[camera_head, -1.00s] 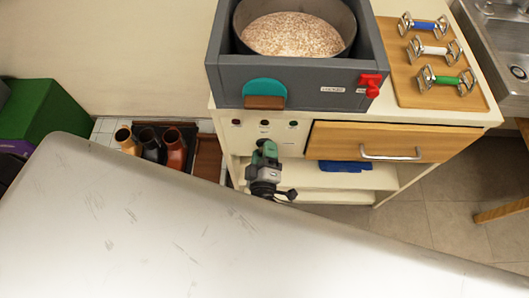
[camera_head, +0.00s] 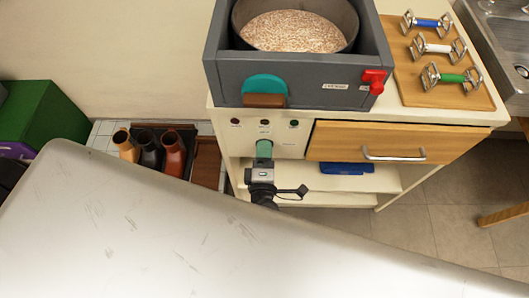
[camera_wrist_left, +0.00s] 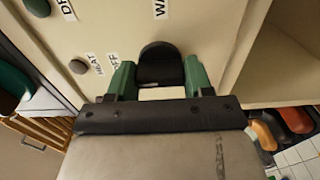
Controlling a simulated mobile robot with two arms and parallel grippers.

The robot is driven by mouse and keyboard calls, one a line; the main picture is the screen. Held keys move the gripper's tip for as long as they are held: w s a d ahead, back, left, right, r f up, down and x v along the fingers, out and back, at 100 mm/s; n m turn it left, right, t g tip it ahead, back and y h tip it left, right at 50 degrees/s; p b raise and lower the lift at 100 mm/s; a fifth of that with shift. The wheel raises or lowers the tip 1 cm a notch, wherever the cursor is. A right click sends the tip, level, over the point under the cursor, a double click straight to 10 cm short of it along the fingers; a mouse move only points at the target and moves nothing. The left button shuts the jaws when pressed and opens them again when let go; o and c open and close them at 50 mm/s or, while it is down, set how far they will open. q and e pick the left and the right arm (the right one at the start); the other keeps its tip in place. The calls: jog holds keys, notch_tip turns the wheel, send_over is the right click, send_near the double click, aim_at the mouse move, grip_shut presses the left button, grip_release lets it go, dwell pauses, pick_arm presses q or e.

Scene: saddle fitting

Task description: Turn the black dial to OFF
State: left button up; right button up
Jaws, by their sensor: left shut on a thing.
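The black dial (camera_wrist_left: 160,66) is on the pale front panel of the cabinet, between the two green fingers of my left gripper (camera_wrist_left: 159,80) in the left wrist view. The gripper is shut on the dial. I cannot make out a pointer mark. In the head view my left gripper (camera_head: 264,149) reaches the panel below small indicator lights and hides the dial. My right gripper is not in view.
A grey box (camera_head: 310,92) with a pan stands above the panel, with a red tap (camera_head: 373,80) at its front. A wooden drawer (camera_head: 410,140) with a metal handle is to the right. Several dumbbell-shaped tools lie on a wooden board (camera_head: 445,95). A metal surface fills the foreground.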

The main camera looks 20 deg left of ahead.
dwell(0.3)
pick_arm(q)
jog(key=o, duration=0.9)
jog(key=shift+o, duration=0.2)
jog(key=shift+s, duration=0.1)
jog(key=b+v, duration=0.1)
jog(key=v, duration=0.9)
jog(key=shift+s, duration=0.35)
